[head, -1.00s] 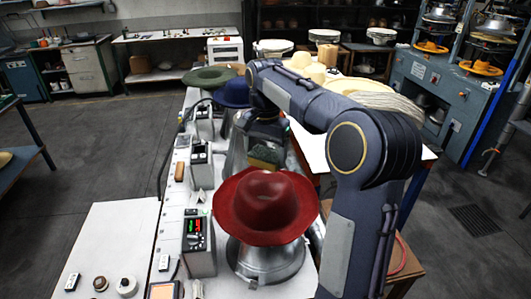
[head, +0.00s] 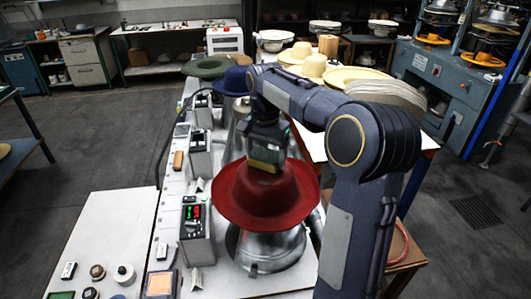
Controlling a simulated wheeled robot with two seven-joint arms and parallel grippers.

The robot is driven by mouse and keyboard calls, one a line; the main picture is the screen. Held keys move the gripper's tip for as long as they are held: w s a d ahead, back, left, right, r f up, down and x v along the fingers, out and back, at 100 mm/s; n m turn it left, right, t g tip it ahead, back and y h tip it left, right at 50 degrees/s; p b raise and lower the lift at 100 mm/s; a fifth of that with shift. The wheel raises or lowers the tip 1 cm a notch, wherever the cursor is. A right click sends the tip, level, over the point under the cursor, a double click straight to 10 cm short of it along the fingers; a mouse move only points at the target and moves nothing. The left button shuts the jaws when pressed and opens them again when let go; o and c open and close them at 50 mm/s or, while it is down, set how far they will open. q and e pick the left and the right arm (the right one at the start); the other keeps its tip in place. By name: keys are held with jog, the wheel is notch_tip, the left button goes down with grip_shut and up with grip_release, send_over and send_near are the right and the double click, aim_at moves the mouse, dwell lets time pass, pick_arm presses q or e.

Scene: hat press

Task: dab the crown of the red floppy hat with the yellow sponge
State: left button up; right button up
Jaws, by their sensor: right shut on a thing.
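The red floppy hat (head: 266,204) sits brim out on a metal form (head: 268,248) at the near end of the long bench. My right gripper (head: 264,146) points down over the hat and is shut on the yellow sponge (head: 265,158), which looks dark yellow-green. The sponge is at the crown, covering its far part in this view. I cannot tell whether it touches the crown or hovers just above. My left gripper is not in view.
A blue hat (head: 232,81) and a green hat (head: 206,67) stand farther back on the bench. Control boxes (head: 196,218) line its left side. A pale side table (head: 105,235) with small items is at lower left. Cream hats (head: 314,67) lie behind my right arm.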

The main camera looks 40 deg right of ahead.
jog(key=shift+f+b, duration=0.3)
jog(key=shift+f, duration=0.2)
dwell(0.9)
dwell(1.4)
jog(key=shift+p, duration=0.3)
notch_tip(320, 180, up, 3)
jog(key=shift+f+p, duration=0.15)
jog(key=shift+p, duration=1.1)
jog(key=shift+r+p, duration=0.55)
jog(key=shift+r, duration=1.6)
